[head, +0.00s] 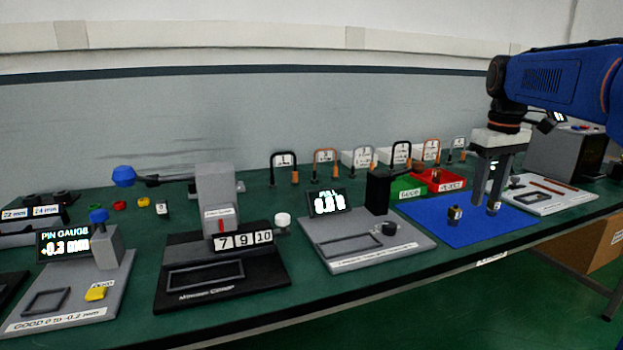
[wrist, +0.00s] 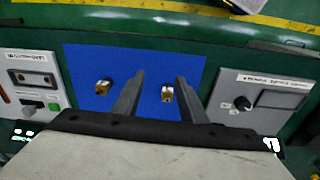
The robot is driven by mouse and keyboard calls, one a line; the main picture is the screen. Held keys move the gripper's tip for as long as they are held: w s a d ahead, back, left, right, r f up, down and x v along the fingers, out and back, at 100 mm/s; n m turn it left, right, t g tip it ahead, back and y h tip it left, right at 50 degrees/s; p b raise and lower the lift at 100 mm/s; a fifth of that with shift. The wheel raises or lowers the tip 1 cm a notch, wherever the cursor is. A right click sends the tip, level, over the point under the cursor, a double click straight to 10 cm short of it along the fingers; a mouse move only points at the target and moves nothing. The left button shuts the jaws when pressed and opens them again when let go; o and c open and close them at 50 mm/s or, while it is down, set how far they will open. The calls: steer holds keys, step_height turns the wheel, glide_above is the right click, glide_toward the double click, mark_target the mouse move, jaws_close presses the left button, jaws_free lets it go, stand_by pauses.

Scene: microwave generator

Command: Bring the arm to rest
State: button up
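My gripper (head: 485,201) hangs pointing down over the blue mat (head: 430,209) at the right of the bench in the head view. In the wrist view its two fingers (wrist: 159,76) are spread apart with nothing held between them. Two small brass-and-dark parts are on the mat. One part (head: 455,213) stands left of my gripper in the head view; the other is near a fingertip there. The wrist view shows one part (wrist: 102,87) left of the fingers and another (wrist: 167,93) in the gap between them, apparently below on the mat.
A grey pull tester (head: 365,240) stands left of the mat. Green and red bins (head: 411,193) and a row of cable loops (head: 325,160) stand behind. A white-topped panel (head: 548,197) and a dark box (head: 565,153) lie right. A crimper (head: 215,250) and pin gauge (head: 75,285) are farther left.

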steer(key=s+a+f+m+t, duration=0.1)
steer(key=s+a+f, duration=0.3)
steer(key=s+f, duration=0.3)
steer(key=s+a+f+m+t, duration=0.1)
steer(key=s+a+f, duration=0.3)
steer(key=s+f, duration=0.3)
steer(key=s+a+f+m+t, duration=0.1)
steer(key=s+a+f+t, duration=0.1)
steer(key=s+f, duration=0.5)
steer(key=s+a, duration=0.1)
steer(key=s, duration=0.4)
steer(key=shift+s+a, duration=0.3)
steer(key=shift+a, duration=0.1)
